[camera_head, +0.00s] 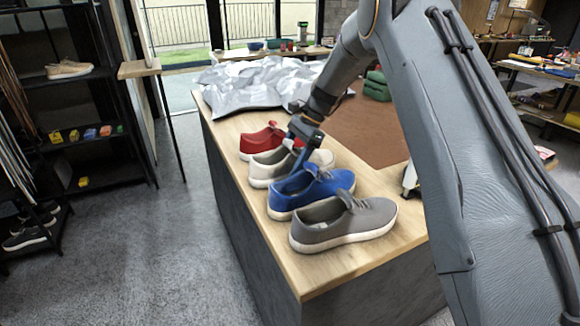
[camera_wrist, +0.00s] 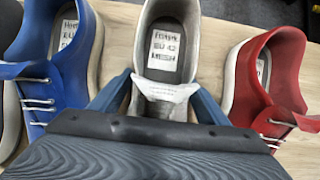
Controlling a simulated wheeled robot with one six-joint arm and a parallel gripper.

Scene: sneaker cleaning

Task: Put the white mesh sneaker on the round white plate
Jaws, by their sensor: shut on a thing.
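The white mesh sneaker (camera_head: 263,170) stands in a row of shoes on the wooden-topped counter, between the red and blue ones. In the wrist view the sneaker (camera_wrist: 165,95) is in the middle, its printed insole label facing up. My gripper (camera_head: 298,158) reaches down onto it. In the wrist view the blue fingers of my gripper (camera_wrist: 164,92) lie on either side of the shoe's tongue and are shut on it. I cannot tell whether the sole is off the counter. I cannot make out the round white plate in either view.
A red shoe (camera_head: 262,140), a blue shoe (camera_head: 310,193) and a grey shoe (camera_head: 343,223) stand close beside the sneaker on the counter (camera_head: 222,140). A crumpled silver sheet (camera_head: 250,82) lies at the back. A brown mat (camera_head: 372,128) covers the right side, partly behind my arm.

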